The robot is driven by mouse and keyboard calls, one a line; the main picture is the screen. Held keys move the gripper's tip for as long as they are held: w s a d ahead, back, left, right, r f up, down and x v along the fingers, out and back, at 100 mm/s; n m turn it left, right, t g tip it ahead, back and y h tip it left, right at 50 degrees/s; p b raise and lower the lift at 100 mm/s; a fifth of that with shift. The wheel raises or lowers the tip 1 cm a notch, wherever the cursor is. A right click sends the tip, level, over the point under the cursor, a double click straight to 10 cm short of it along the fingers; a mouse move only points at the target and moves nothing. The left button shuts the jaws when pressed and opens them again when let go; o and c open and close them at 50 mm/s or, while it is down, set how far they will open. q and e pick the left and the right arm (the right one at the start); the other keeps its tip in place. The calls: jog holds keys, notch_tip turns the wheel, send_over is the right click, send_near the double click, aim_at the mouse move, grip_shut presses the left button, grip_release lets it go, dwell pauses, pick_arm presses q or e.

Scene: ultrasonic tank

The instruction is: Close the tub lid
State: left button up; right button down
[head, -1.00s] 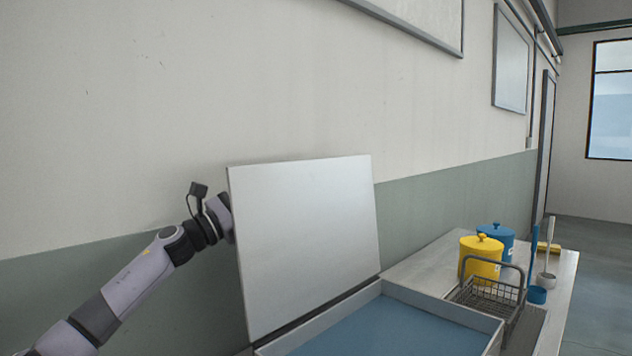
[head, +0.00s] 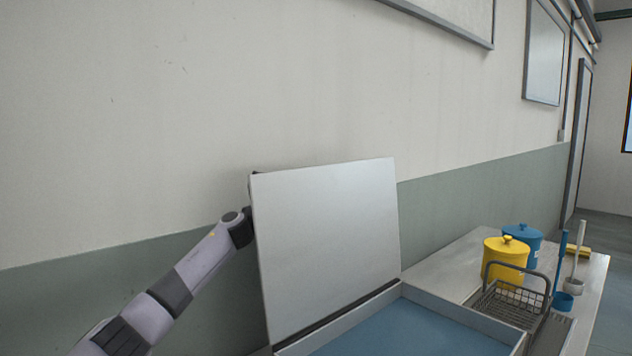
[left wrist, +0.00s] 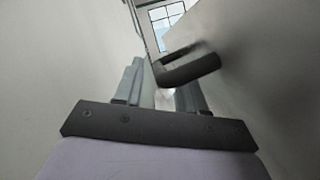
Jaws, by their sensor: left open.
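The tub lid (head: 325,250) stands upright and open at the back of the tub, its flat pale face toward me in the head view. The tub (head: 400,325) holds blue liquid. My left arm reaches behind the lid, and the lid hides that gripper in the head view. In the left wrist view my left gripper (left wrist: 162,98) is open. A dark handle (left wrist: 190,68) sticks out from the lid's back (left wrist: 265,80), just ahead of the fingers and partly across the gap between them. I cannot tell whether they touch. My right gripper is not in view.
A wire basket (head: 500,300) stands right of the tub. Behind it on the bench (head: 445,270) are a yellow canister (head: 503,262) and a blue canister (head: 522,243), with brushes in holders to the right. The wall is close behind the lid.

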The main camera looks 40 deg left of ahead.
pick_arm(q)
jog(key=shift+w+d+r, duration=0.1)
jog(key=shift+w, duration=0.2)
grip_shut()
